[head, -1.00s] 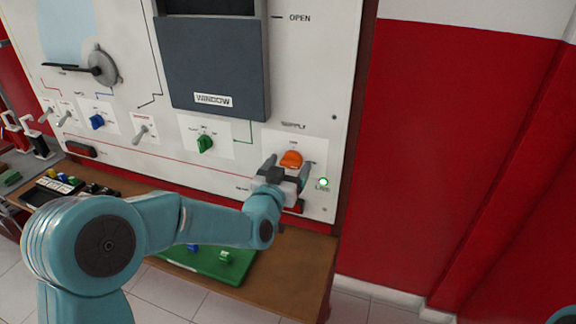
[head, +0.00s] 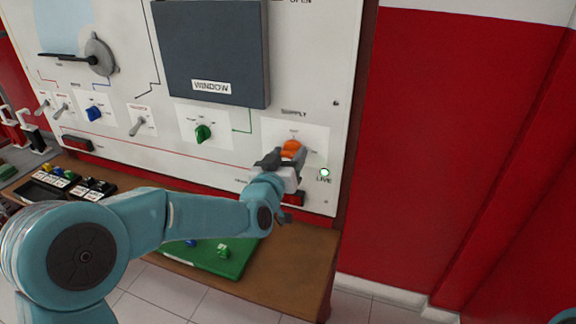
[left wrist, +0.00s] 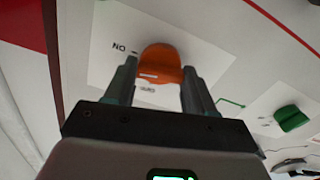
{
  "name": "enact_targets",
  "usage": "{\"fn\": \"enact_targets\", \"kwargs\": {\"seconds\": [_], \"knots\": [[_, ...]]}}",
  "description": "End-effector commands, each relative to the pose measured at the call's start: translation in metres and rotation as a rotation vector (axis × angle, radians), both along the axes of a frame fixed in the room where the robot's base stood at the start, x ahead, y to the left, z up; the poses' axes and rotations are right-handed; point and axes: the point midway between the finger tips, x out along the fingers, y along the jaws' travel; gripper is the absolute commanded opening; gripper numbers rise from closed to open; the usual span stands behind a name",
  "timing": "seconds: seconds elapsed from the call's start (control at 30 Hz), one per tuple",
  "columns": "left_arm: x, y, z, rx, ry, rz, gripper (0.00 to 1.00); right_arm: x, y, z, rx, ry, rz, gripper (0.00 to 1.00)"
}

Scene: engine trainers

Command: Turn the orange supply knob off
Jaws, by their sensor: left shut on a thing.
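The orange supply knob (head: 292,148) sits on a white label at the lower right of the panel, under the word SUPPLY. My left gripper (head: 281,158) is at the knob, partly covering it. In the left wrist view, the knob (left wrist: 160,66) lies between the two fingers of the left gripper (left wrist: 160,88), and the gripper is shut on it. ON lettering shows left of the knob there and other lettering below it. The LIVE lamp (head: 324,173) is a pale disc right of the gripper. My right gripper is not in view.
A green knob (head: 203,134), a blue knob (head: 94,113) and toggle switches sit further left on the panel. A grey WINDOW cover (head: 211,60) is above. A green mat (head: 215,259) lies on the wooden bench (head: 300,262). A red wall is right.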

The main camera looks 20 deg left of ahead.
Motion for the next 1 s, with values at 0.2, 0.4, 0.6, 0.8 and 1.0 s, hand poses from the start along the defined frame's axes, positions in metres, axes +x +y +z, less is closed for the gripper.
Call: {"fn": "enact_targets", "kwargs": {"seconds": [0.2,0.4,0.6,0.8,1.0], "knots": [[0.000,0.000,-0.007,-0.201,0.001,-0.001,0.24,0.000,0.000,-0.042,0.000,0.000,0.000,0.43],[0.000,0.000,-0.006,-0.391,0.007,-0.002,0.24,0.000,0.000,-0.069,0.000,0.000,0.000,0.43],[0.000,0.000,-0.005,-0.582,0.015,-0.003,0.24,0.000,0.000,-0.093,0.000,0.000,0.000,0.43],[0.000,0.001,-0.005,-0.773,0.022,-0.002,0.24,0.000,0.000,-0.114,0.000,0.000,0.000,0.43],[0.000,0.001,-0.004,-0.958,0.028,-0.003,0.24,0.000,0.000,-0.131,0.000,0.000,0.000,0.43]]}}
